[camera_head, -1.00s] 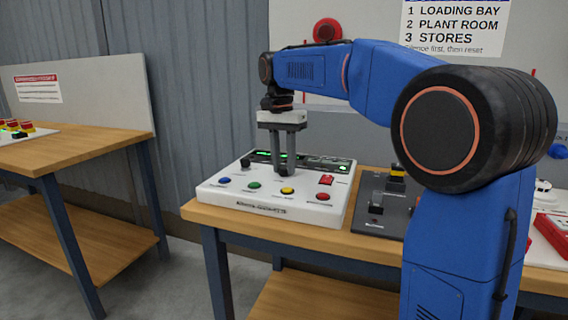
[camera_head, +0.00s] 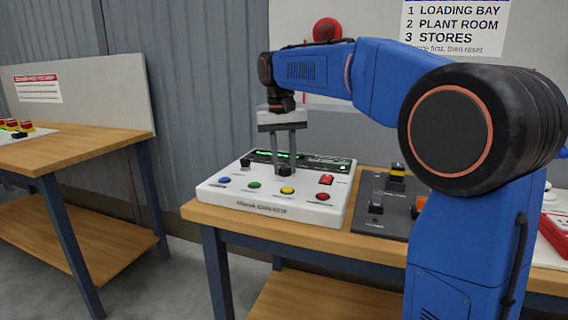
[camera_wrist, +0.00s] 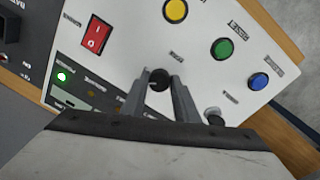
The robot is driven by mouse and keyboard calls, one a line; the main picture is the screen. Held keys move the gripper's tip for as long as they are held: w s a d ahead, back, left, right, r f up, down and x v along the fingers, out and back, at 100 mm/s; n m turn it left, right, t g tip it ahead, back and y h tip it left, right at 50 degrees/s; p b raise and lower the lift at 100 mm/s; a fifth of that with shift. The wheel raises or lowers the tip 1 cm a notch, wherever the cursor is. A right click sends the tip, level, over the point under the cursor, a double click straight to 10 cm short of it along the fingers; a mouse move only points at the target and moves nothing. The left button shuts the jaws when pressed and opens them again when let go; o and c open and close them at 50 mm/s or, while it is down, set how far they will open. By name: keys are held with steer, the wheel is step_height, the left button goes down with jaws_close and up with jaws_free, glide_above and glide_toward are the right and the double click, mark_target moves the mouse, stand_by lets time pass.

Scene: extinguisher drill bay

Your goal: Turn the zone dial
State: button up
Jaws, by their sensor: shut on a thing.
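The zone dial is a small black knob (camera_wrist: 158,80) on the white control panel (camera_head: 272,213). In the wrist view it sits between the tips of my gripper (camera_wrist: 160,82), whose grey fingers are closed around it. In the head view my gripper (camera_head: 285,172) points straight down onto the panel, and the fingers partly hide the knob. A second black knob (camera_head: 245,162) stands at the panel's back left and also shows in the wrist view (camera_wrist: 214,116). The lettering beside the dial is too small to read.
Blue (camera_head: 225,180), green (camera_head: 254,185), yellow (camera_head: 287,190) and red (camera_head: 322,196) buttons line the panel's front. A red switch (camera_head: 326,180) and a lit display (camera_head: 300,160) are close by. A dark grey box (camera_head: 376,222) stands to the right. A wall sign (camera_head: 455,28) lists zones.

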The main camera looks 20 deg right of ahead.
mark_target(284, 169)
steer(key=n, duration=0.5)
steer(key=shift+n, duration=0.3)
steer(key=n, duration=0.4)
steer(key=shift+d+n+t, duration=0.1)
steer(key=shift+n+t, duration=0.3)
steer(key=o, duration=1.1)
steer(key=shift+c, duration=0.2)
steer(key=shift+r, duration=0.1)
step_height(284, 169, up, 17)
steer(key=shift+s+a+r, duration=0.15)
steer(key=shift+s+a, duration=0.2)
steer(key=shift+s, duration=0.1)
